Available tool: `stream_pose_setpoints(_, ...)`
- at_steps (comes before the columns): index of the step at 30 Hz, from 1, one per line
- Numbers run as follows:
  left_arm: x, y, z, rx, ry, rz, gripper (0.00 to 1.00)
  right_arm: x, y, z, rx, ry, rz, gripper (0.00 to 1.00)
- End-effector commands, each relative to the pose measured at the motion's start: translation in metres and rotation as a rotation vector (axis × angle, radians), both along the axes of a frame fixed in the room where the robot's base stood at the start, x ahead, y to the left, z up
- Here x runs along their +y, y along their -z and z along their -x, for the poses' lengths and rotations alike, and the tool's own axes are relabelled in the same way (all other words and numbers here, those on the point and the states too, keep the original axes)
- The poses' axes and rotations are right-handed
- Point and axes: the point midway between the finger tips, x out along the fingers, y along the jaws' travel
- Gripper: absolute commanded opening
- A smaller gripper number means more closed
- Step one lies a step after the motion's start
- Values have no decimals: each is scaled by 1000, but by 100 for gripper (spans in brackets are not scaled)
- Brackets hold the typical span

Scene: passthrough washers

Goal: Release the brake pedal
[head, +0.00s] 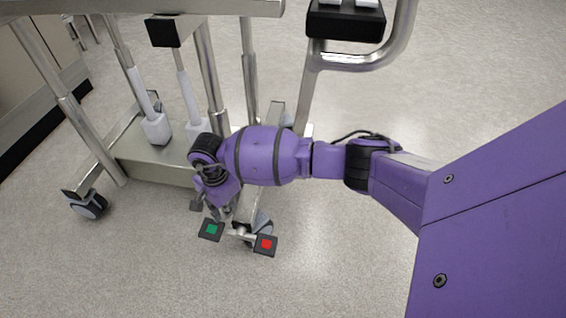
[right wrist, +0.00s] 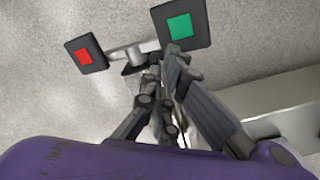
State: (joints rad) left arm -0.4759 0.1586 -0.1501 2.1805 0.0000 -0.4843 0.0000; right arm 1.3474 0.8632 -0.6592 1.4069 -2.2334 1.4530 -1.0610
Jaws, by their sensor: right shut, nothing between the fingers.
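The pedal has two black pads on a metal crossbar (right wrist: 135,51), low at the cart's end. One pad has a red square (head: 266,244) and the other a green square (head: 211,230). The red pad (right wrist: 85,56) and green pad (right wrist: 180,27) also show in the right wrist view. My right gripper (head: 228,214) is shut and empty, pointing down beside the pedal. In the right wrist view its fingertips (right wrist: 164,62) overlap the crossbar and sit by the green pad's near edge; I cannot tell whether they touch. My left gripper is out of view.
The metal cart stands on casters, one (head: 88,206) at the left and one partly hidden behind the pedal. Its lower base (head: 152,166) and upright posts (head: 250,70) are close to my right arm. Open speckled floor (head: 330,265) lies in front.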

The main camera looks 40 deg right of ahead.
Motion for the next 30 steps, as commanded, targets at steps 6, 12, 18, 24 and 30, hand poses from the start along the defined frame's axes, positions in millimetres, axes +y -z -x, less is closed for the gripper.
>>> stream_pose_setpoints(6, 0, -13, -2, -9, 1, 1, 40, 1, -23, -3, -7, -2, -1, 0)
stream_pose_setpoints(12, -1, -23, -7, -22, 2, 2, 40, 1, -39, -3, -7, -2, 0, 0)
stream_pose_setpoints(18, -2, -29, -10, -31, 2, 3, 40, 1, -50, -3, -6, -2, -1, 0)
stream_pose_setpoints(24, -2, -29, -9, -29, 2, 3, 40, 1, -49, -3, -5, -1, -2, 0)
stream_pose_setpoints(30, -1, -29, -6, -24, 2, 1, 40, 1, -48, -2, -4, -1, -1, 0)
